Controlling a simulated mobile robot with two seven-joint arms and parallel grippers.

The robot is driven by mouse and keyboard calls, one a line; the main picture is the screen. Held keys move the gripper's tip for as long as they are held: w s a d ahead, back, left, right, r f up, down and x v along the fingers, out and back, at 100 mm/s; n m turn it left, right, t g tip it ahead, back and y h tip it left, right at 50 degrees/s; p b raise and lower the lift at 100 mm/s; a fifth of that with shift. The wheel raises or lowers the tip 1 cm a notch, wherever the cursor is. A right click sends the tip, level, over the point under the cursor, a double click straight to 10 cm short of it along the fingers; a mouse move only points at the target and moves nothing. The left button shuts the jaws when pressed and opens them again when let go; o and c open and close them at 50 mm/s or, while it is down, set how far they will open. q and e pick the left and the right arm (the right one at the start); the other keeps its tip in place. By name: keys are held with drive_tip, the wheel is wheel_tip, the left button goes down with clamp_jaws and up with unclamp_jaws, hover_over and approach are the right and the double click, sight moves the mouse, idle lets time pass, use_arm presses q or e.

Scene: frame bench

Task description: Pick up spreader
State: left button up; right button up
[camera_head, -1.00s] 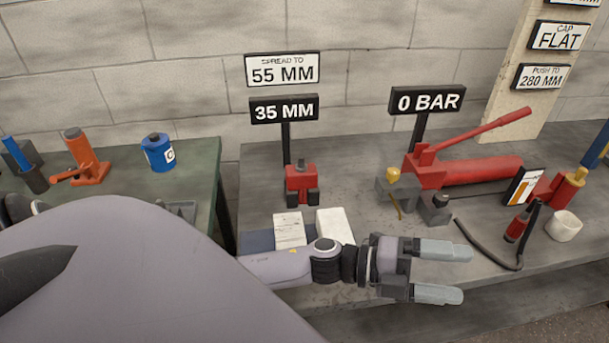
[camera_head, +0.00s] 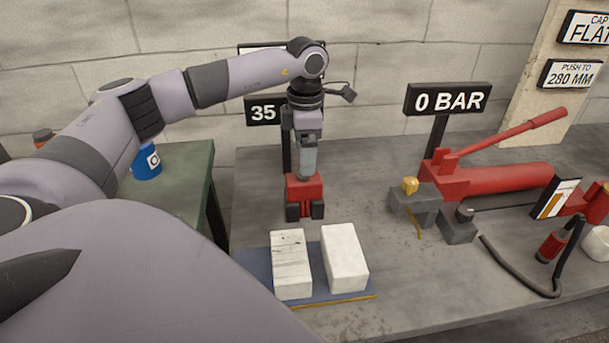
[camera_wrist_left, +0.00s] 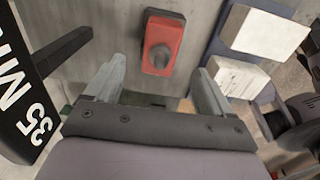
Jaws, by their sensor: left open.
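The spreader (camera_head: 304,190) is a small red block with two dark jaws at its front. It stands on the grey bench below the 35 MM sign. My left gripper (camera_head: 307,166) points down just above it, and its fingers overlap the top of the red body in the head view. In the left wrist view the fingers are apart with nothing between them, and the spreader (camera_wrist_left: 163,42) shows ahead, roughly centred between the fingertips. Contact cannot be told. My right gripper is in neither view.
Two pale blocks (camera_head: 345,258) lie on a blue board (camera_head: 335,298) in front of the spreader. The 35 MM sign (camera_head: 262,112) stands close behind my left wrist. A red pump (camera_head: 495,182) with a 0 BAR sign (camera_head: 447,98) stands to the right.

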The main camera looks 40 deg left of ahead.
sight(305, 179)
use_arm(q)
drive_tip(key=shift+d+f, duration=0.25)
drive_tip(key=shift+f, duration=0.75)
drive_tip(key=f, duration=0.6)
drive_tip(key=shift+a+f, duration=0.1)
drive_tip(key=shift+a, duration=0.25)
drive_tip(key=c, duration=1.5)
clamp_jaws()
